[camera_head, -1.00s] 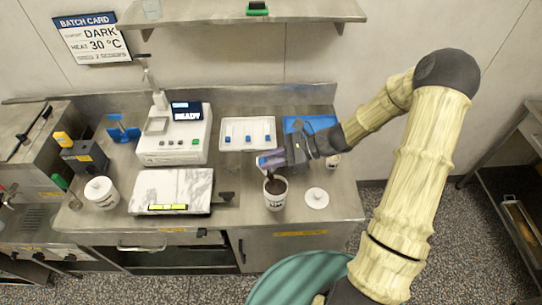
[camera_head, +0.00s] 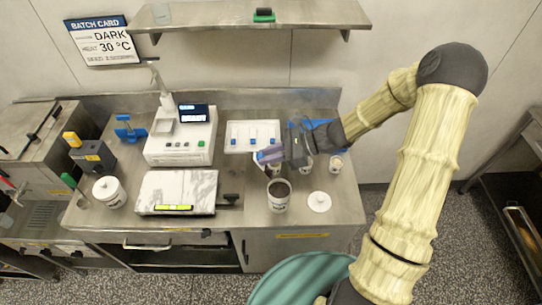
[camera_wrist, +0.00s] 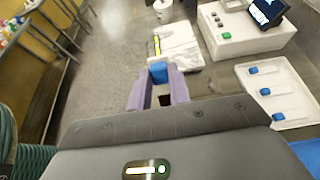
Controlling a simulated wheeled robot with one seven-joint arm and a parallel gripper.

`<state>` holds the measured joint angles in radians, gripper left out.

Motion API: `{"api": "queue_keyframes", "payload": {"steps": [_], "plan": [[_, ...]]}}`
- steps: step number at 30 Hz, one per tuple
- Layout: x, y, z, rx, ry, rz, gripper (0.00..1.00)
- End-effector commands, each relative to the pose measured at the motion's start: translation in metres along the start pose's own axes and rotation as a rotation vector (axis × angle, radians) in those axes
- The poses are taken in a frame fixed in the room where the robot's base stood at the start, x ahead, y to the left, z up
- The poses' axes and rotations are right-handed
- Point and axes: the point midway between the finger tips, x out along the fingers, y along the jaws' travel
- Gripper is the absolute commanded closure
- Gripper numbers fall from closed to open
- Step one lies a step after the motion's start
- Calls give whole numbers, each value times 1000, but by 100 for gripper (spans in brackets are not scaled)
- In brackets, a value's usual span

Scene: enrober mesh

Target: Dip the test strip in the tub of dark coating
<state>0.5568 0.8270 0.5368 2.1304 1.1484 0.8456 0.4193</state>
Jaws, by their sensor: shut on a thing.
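My gripper (camera_head: 270,157), with purple fingers, is shut on a test strip with a blue grip (camera_wrist: 158,72). The tub is open and upright, with dark coating (camera_head: 279,188) inside. The strip's lower part is small and partly hidden by the fingers in the head view; I cannot tell how much of it is coated. In the wrist view the fingers (camera_wrist: 159,92) point away from me. The tub's white lid (camera_head: 319,201) lies on the bench to its right.
A white tray (camera_head: 232,148) with several blue-gripped strips lies behind the tub. A white machine (camera_head: 180,152) and a marble slab (camera_head: 178,188) stand to the left. A small cup (camera_head: 337,163) stands right of my gripper. The bench's front edge is close to the tub.

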Motion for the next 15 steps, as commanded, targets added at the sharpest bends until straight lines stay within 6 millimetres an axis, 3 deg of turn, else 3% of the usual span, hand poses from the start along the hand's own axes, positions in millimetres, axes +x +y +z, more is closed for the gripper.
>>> {"api": "queue_keyframes", "payload": {"steps": [6,15], "plan": [[0,0,12,-1,0,1,100],[0,0,14,0,0,1,100]]}}
